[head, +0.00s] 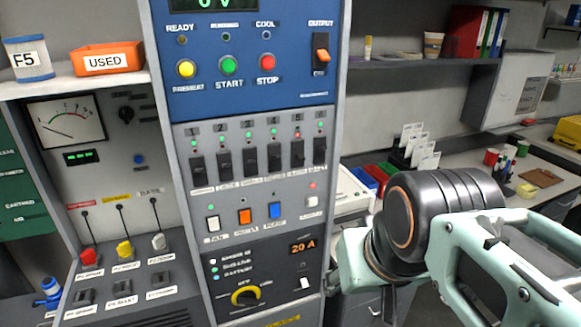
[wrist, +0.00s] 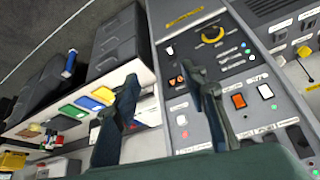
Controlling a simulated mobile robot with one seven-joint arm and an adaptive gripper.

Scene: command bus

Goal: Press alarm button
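On the grey control panel (head: 259,215), a row of small rocker buttons shows in the head view: white (head: 213,223), orange (head: 245,216), blue (head: 274,210) and another white one (head: 313,201) at the right under a red light. Their labels are too small to read surely, so I cannot tell which is the alarm button. In the wrist view the panel is upside down, and the red-lit white button (wrist: 182,120) shows between the fingers. My gripper (wrist: 163,80) is open and empty, apart from the panel; its fingers do not show in the head view. One finger hides the blue button.
Above are black breaker switches (head: 249,161) and the red STOP button (head: 267,64). Levers (head: 124,250) stand at left. A desk with colored trays (head: 366,178) lies at right, partly behind my arm.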

